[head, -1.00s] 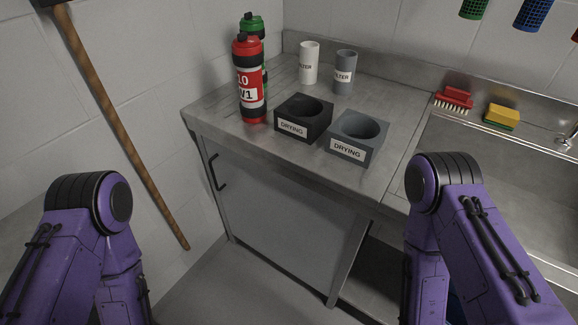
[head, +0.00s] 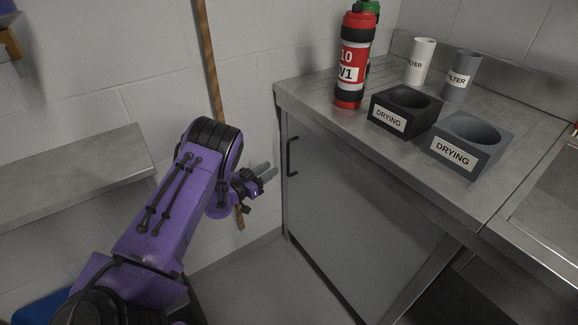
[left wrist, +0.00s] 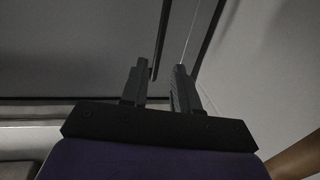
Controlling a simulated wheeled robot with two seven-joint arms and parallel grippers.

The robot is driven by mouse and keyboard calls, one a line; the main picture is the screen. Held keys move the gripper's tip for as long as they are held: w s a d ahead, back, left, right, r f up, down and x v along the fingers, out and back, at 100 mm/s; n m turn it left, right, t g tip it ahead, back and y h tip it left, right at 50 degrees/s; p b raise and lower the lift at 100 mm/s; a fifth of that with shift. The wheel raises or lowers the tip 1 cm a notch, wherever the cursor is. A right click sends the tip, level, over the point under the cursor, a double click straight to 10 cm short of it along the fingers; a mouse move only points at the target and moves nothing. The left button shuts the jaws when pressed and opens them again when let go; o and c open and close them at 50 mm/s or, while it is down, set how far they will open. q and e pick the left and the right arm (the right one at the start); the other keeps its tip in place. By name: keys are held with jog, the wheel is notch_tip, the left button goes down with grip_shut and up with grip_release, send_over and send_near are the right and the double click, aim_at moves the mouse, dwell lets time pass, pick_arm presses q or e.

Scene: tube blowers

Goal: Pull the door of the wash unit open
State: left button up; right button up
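The wash unit's grey door (head: 340,215) is flush with the cabinet front and looks closed. Its black bar handle (head: 291,157) is upright near the door's left edge. My left gripper (head: 268,171) is just left of the handle, with its fingers pointing toward the cabinet. In the left wrist view the gripper (left wrist: 160,75) is open, with a gap between its two fingers. The dark handle (left wrist: 162,35) shows there ahead of that gap, close to the left fingertip; contact cannot be told. My right gripper is not in view.
The worktop (head: 320,98) above the door holds a red bottle (head: 354,60), two drying blocks (head: 404,110) and two filter tubes (head: 420,62). A wooden pole (head: 209,60) leans on the wall behind my left arm. A grey shelf (head: 75,175) is at left. Floor before the door is clear.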

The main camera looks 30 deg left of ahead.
pick_arm(q)
send_over(288, 174)
jog(key=shift+w+a+b, duration=0.15)
jog(key=shift+w+b, duration=0.15)
jog(key=shift+b, duration=0.05)
grip_shut()
